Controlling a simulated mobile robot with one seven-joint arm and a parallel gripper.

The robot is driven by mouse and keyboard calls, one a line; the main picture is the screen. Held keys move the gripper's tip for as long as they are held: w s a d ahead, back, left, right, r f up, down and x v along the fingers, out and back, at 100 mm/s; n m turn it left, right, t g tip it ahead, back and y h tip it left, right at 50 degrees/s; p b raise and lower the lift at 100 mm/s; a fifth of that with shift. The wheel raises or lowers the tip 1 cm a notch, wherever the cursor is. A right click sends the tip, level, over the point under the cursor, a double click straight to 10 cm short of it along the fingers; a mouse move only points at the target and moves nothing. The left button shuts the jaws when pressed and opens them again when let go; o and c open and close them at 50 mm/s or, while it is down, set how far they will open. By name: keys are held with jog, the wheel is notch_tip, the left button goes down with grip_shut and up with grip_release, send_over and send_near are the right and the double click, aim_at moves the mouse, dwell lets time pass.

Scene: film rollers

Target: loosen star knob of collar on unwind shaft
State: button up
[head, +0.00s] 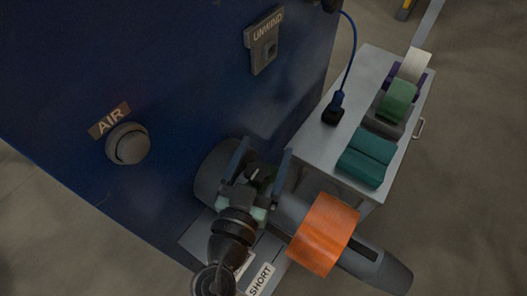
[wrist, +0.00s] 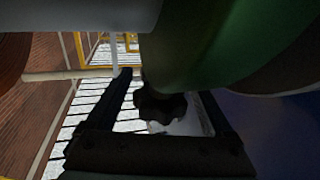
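The unwind shaft (head: 373,260) is a grey cylinder coming out of the blue machine face. It carries an orange roll (head: 323,232). The green collar (wrist: 215,45) fills the upper right of the wrist view; my gripper mostly hides it in the head view. The star knob (wrist: 160,106) is dark and lobed, and hangs below the collar in the wrist view. My gripper (head: 265,148) is open beside the shaft, between the orange roll and the machine. Its two fingers stand on either side of the knob in the wrist view, with gaps visible; contact cannot be told.
The blue machine face (head: 190,60) is close, with a round AIR knob (head: 128,144) and an UNWIND plate (head: 264,40). A grey cabinet (head: 335,145) at right bears teal rolls (head: 366,158), a green roll (head: 398,97) and a dark blue corded tool (head: 336,103).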

jog(key=shift+s+a+f, duration=0.15)
jog(key=shift+s, duration=0.2)
jog(key=b+v, duration=0.6)
jog(key=v, duration=0.6)
jog(key=shift+s, duration=0.15)
